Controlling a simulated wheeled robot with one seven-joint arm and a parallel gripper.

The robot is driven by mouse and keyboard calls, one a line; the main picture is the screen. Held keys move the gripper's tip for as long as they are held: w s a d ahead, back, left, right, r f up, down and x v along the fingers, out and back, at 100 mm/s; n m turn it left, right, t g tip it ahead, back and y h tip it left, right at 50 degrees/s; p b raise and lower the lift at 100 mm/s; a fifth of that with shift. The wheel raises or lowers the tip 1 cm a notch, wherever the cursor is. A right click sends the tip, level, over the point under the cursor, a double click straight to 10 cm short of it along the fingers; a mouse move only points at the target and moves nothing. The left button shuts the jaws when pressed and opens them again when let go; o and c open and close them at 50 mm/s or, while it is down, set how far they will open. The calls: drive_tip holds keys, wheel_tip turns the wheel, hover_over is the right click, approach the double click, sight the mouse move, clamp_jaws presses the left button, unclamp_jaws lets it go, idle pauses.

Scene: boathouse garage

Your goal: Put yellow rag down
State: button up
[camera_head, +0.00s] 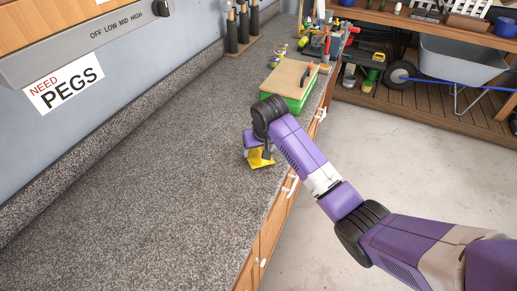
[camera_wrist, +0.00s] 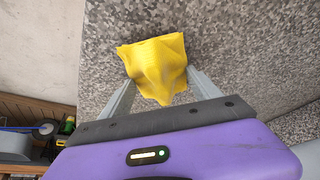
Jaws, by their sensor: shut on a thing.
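The yellow rag (camera_head: 260,159) is at my gripper (camera_head: 266,152), over the granite-look countertop (camera_head: 150,190) near its right edge. In the wrist view the rag (camera_wrist: 156,66) is bunched to a peak between the two grey fingers of my gripper (camera_wrist: 160,92), which is shut on it. Its lower edge spreads out close to the countertop surface (camera_wrist: 240,45). I cannot tell whether the rag touches the counter. Part of the rag is hidden by my wrist in the head view.
A green box with a wooden board on top (camera_head: 290,82) stands farther back on the counter. Black bottle-like items (camera_head: 238,28) stand by the wall. A wheelbarrow (camera_head: 460,65) is on the wooden shelf at back right. The near and middle counter is clear.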

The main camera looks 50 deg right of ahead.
drive_tip(key=shift+f, duration=0.3)
drive_tip(key=o, duration=1.3)
drive_tip(key=shift+c, duration=0.2)
drive_tip(key=shift+r, duration=0.15)
drive_tip(key=b+v, duration=0.1)
drive_tip(key=v, duration=0.6)
drive_tip(key=shift+s+a+r, duration=0.1)
drive_tip(key=shift+s+r, duration=0.1)
drive_tip(key=shift+r, duration=0.05)
drive_tip(key=shift+c, duration=0.3)
clamp_jaws()
